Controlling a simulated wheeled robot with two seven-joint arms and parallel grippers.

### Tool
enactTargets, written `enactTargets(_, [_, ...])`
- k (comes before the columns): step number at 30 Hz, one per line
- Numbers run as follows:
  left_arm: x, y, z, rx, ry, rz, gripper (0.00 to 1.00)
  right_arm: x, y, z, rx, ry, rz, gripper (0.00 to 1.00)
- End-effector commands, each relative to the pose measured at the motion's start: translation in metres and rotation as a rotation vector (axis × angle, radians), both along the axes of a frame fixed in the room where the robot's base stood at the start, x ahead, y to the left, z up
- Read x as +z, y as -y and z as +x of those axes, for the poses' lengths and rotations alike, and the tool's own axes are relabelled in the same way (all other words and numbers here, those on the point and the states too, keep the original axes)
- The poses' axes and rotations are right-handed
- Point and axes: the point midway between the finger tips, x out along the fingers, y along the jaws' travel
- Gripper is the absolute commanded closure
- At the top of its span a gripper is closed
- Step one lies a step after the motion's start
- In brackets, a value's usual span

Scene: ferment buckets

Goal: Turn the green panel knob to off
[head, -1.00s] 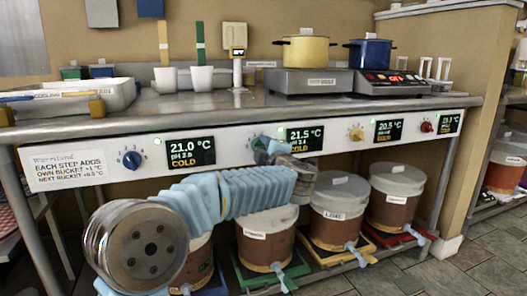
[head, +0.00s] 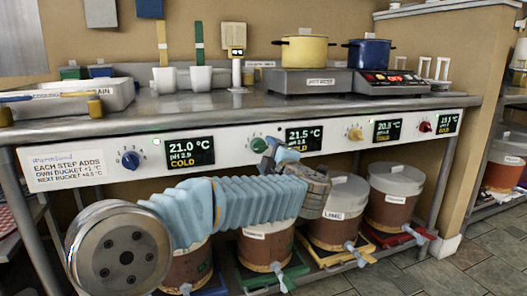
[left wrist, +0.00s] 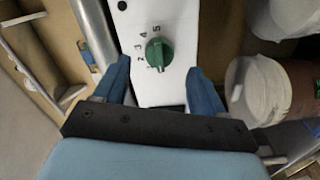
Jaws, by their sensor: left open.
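The green knob (head: 259,144) is on the white panel (head: 235,155), left of the 21.5 °C display (head: 304,138). In the left wrist view the green knob (left wrist: 159,53) sits by a numbered arc, with 5 near the top. A small pale mark shows at the knob's lower end; I cannot surely read its setting. My left gripper (head: 275,155) is open just below and right of the knob in the head view. In the wrist view the left gripper's (left wrist: 159,70) blue fingers stand either side of the knob, apart from it. My right gripper is not in view.
Blue (head: 131,160), yellow (head: 355,134) and red (head: 425,127) knobs share the panel. Lidded buckets (head: 335,215) with taps stand on coloured trays below. A yellow pot (head: 306,50) and a blue pot (head: 371,54) stand on the counter above.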

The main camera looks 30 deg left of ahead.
Motion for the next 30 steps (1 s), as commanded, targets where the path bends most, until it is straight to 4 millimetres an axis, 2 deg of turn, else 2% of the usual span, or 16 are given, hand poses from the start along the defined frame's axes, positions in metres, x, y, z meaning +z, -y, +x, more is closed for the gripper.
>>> enactTargets(1, [0.001, 0.011, -0.008, -0.005, 0.0, -0.001, 0.3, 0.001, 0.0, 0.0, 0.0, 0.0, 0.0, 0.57])
enactTargets(6, [0.0, 0.041, -0.034, -0.002, 0.0, 0.0, 0.3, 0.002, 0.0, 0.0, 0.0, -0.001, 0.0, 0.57])
enactTargets(12, [0.0, 0.062, -0.053, -0.001, 0.0, 0.0, 0.3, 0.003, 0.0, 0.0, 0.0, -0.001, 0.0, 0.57])
enactTargets(30, [-0.001, 0.067, -0.056, -0.001, -0.003, 0.002, 0.3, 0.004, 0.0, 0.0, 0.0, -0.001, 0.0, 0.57])
